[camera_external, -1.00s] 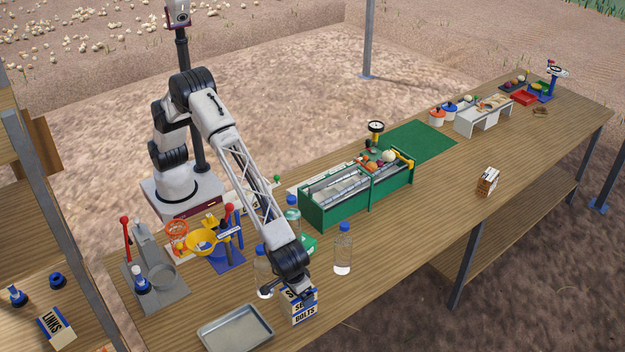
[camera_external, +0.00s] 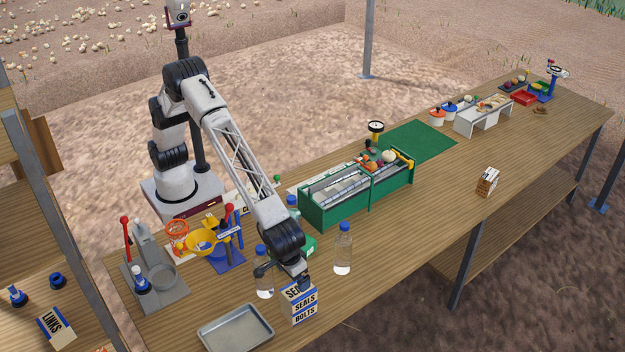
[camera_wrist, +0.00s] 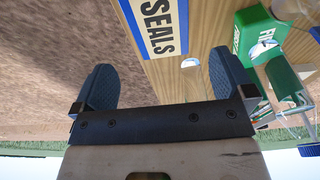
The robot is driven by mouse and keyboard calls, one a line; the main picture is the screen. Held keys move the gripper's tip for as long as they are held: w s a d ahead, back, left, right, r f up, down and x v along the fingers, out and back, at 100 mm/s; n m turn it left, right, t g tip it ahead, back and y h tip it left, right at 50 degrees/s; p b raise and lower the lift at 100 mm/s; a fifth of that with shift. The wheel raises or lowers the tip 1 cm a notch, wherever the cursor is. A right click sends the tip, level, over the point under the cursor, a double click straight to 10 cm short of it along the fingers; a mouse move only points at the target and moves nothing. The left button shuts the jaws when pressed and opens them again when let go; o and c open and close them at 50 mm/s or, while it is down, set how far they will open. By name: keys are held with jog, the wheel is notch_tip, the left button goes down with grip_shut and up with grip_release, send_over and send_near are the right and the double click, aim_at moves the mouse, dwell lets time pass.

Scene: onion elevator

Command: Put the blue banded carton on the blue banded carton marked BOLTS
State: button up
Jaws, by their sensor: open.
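The blue banded carton marked SEALS (camera_external: 304,302) sits on top of the blue banded carton marked BOLTS (camera_external: 305,316) near the front edge of the table. The two look roughly lined up, stacked upright. My gripper (camera_external: 302,283) is just above and behind the stack, partly in front of the top label. In the wrist view the SEALS carton (camera_wrist: 155,25) is at the top, beyond the fingers. My gripper (camera_wrist: 165,82) is open there, with nothing between its fingers. The BOLTS carton cannot be made out in the wrist view.
A metal tray (camera_external: 236,330) lies left of the stack. A green box (camera_wrist: 258,35) is near my fingers in the wrist view. A carton marked LINKS (camera_external: 56,327) lies on the left shelf.

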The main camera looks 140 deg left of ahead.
jog(key=shift+d+r, duration=0.15)
jog(key=shift+r, duration=0.65)
jog(key=shift+d+r, duration=0.1)
jog(key=shift+r, duration=0.65)
jog(key=s+r+m, duration=0.3)
jog(key=s+r, duration=0.2)
jog(key=s, duration=0.6)
jog(key=s+r+m+t+h, duration=0.1)
jog(key=s+r+m, duration=0.35)
jog(key=s, duration=0.75)
jog(key=s+r+m, duration=0.2)
jog(key=s+r, duration=0.5)
jog(key=s, duration=0.4)
jog(key=s+f+m, duration=0.2)
jog(key=s+m, duration=0.1)
jog(key=s, duration=0.8)
jog(key=s+f+m+t, duration=0.1)
jog(key=s+f+m, duration=0.1)
jog(key=s, duration=1)
jog(key=s+f+m, duration=0.3)
jog(key=s, duration=0.9)
jog(key=shift+s+m+t+h, duration=0.25)
jog(key=shift+m+t+h, duration=0.05)
jog(key=shift+m+h, duration=0.1)
